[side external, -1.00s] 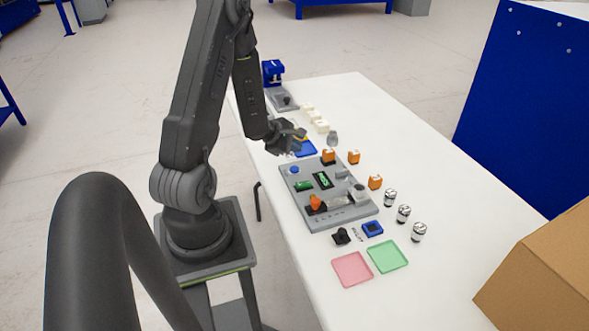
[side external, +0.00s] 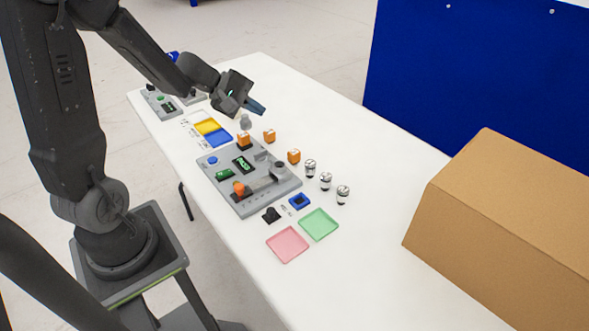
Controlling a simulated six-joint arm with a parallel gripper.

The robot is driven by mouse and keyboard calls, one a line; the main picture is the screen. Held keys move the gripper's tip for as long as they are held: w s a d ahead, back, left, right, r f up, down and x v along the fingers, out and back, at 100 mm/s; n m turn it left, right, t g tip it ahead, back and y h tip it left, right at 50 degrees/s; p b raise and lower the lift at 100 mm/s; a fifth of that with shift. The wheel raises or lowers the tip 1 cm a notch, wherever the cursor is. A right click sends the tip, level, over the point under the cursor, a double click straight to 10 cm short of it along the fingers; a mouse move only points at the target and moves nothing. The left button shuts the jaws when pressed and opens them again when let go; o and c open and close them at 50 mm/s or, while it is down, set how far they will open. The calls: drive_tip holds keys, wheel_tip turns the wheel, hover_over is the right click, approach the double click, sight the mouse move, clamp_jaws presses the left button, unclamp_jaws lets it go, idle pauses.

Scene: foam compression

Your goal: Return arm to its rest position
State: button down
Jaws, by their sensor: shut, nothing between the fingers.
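My gripper (side external: 257,107) is shut and empty. It hangs in the air above the far half of the white table (side external: 350,200), clear of the things I can see there. My arm reaches in from the left. Below it on the table is a grey test fixture (side external: 243,205) with a lit green display (side external: 243,165), a blue button (side external: 212,160) and an orange part (side external: 240,188). A yellow tray (side external: 207,126) and a blue tray (side external: 219,138) lie beyond the fixture.
Several orange blocks (side external: 293,156) and metallic cylinders (side external: 326,181) stand right of the fixture. Pink (side external: 287,244) and green (side external: 319,223) trays lie in front. A cardboard box (side external: 505,220) is at the right, before a blue panel (side external: 470,75).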

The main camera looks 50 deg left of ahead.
drive_tip(key=s+d+r+m+g+h, duration=0.1)
drive_tip(key=s+d+r+m+g, duration=0.15)
drive_tip(key=d+r+m, duration=0.5)
drive_tip(key=s+d+r+m+y, duration=0.1)
drive_tip(key=s+d+m+y, duration=0.2)
drive_tip(key=s, duration=0.4)
drive_tip(key=s+d+r+m+y, duration=0.1)
drive_tip(key=s+d+m+y, duration=0.2)
drive_tip(key=s+m, duration=0.3)
drive_tip(key=shift+s+d+r+g, duration=0.15)
drive_tip(key=shift+s+d+g, duration=0.2)
drive_tip(key=shift+s+d, duration=0.55)
drive_tip(key=c, duration=1.8)
unclamp_jaws()
